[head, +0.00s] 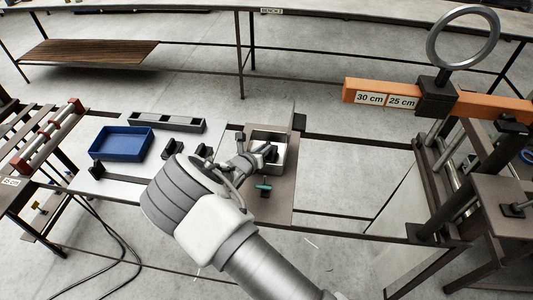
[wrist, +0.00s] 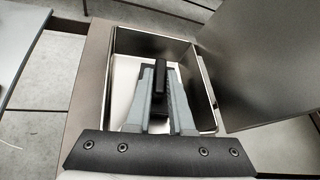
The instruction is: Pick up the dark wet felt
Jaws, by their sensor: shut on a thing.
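My gripper (wrist: 162,78) reaches down into an open metal box (wrist: 207,115) with a pale floor. Its two grey fingers are shut on a small dark block-like piece (wrist: 160,92), which looks like the dark wet felt. The piece is inside the box, between the fingers. I cannot tell whether it touches the floor. In the head view my gripper (head: 268,152) is over the same box (head: 283,166), and my wrist hides part of the box; the felt is hard to make out there.
A dark upright panel (wrist: 275,70) stands at the box's right side. A small teal-topped item (head: 263,187) sits in front of the box. A blue tray (head: 122,143) and dark fixtures lie left. An orange beam (head: 385,98) with a ring stands right.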

